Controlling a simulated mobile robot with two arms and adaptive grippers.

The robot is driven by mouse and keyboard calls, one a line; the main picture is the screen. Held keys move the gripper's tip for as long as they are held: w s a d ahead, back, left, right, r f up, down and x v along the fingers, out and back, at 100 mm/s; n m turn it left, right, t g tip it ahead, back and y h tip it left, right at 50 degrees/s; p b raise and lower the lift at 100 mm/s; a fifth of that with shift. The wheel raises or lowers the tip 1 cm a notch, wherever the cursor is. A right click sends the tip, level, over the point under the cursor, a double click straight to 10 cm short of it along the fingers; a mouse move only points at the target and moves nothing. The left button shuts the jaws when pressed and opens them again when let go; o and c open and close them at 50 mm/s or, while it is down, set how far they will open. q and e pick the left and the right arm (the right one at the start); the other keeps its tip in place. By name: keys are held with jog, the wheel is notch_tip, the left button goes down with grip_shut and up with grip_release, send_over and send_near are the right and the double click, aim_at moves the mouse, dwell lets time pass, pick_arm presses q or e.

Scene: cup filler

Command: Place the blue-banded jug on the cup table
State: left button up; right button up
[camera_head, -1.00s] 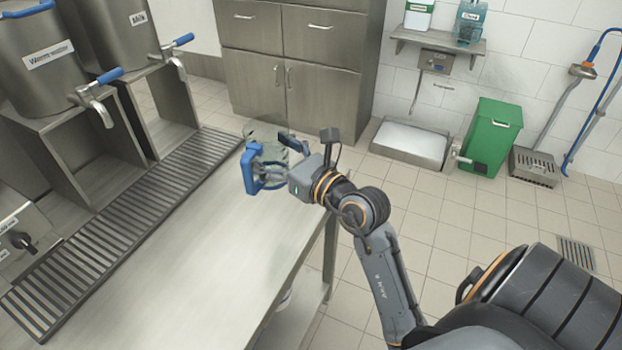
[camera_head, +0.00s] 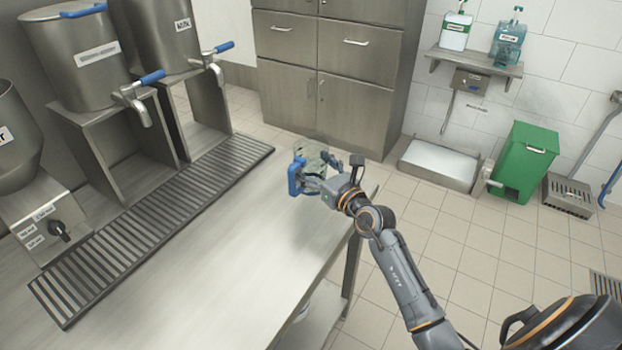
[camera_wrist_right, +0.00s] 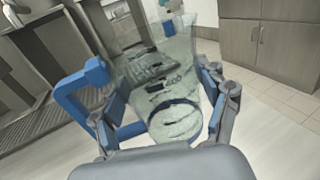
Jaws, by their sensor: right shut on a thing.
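The jug is clear, with a blue handle and a blue band. In the head view the jug (camera_head: 311,157) is at the far right end of the steel table (camera_head: 215,255). My right gripper (camera_head: 311,183) is shut on the jug. In the right wrist view the jug (camera_wrist_right: 165,95) lies between the two fingers of the gripper (camera_wrist_right: 160,110), its blue handle to the left. It looks tilted there. I cannot tell whether its base touches the table. My left gripper is not in view.
Two steel urns (camera_head: 80,55) with blue-handled taps stand on stands behind a slatted drip grate (camera_head: 150,235). A dispenser with a knob (camera_head: 58,232) is at the left. Cabinets (camera_head: 335,70) and a green bin (camera_head: 527,162) stand beyond. The table's middle is clear.

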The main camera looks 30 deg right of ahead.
aim_at(311, 177)
jog(key=shift+w+d+f, duration=0.1)
jog(key=shift+w+f, duration=0.4)
jog(key=shift+f, duration=0.05)
notch_tip(311, 177, down, 3)
jog(key=shift+w+r+b, duration=0.15)
jog(key=shift+r+b, duration=0.05)
jog(key=shift+b, duration=0.5)
jog(key=shift+f, duration=0.4)
jog(key=shift+f, duration=0.15)
jog(key=o, duration=1.5)
